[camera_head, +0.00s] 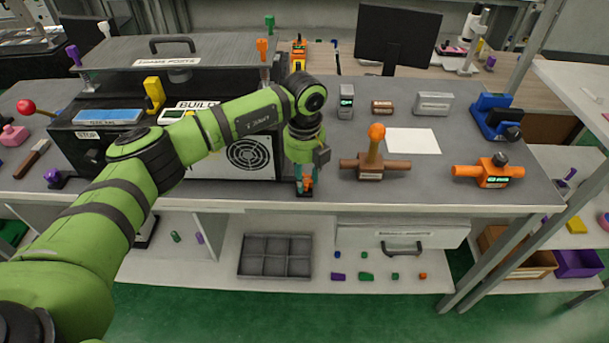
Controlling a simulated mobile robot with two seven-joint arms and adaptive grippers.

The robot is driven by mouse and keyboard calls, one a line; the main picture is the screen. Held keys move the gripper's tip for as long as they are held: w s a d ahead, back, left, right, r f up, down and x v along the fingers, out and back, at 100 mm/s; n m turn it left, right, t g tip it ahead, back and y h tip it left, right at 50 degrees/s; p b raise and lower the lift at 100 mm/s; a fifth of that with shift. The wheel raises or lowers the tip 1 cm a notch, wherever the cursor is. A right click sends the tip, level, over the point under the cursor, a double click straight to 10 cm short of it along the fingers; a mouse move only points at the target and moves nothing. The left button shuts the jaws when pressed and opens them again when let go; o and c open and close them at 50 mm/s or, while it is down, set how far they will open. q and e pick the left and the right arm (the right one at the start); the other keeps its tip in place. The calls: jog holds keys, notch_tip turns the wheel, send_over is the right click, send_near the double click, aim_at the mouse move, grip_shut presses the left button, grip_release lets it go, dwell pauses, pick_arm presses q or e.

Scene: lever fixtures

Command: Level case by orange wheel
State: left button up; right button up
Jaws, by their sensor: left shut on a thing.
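The dark case (92,160) stands on the left half of the grey bench, under a raised grey lid (130,54) with a black handle. A small orange piece (307,183), probably a wheel, is at the case's front right, near the bench's front edge. My left gripper (305,182) points down there and is shut on this orange piece, which its fingers partly hide. An orange knob (262,48) tops a post at the lid's right. A purple knob (55,177) is at the case's front left. My arm hides part of the case front. My right gripper is not in view.
An orange-knobbed lever on a brown valve body (374,164) stands right of my gripper. Farther right are an orange valve (488,172) and a blue device (492,114). The shelf below holds a grey divided tray (275,235). Bare bench lies between the two valves.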

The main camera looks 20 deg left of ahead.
aim_at(305, 179)
pick_arm(q)
jog(key=shift+n, duration=0.3)
dwell(0.4)
jog(key=o, duration=1.1)
jog(key=shift+o, duration=0.2)
notch_tip(305, 179, up, 12)
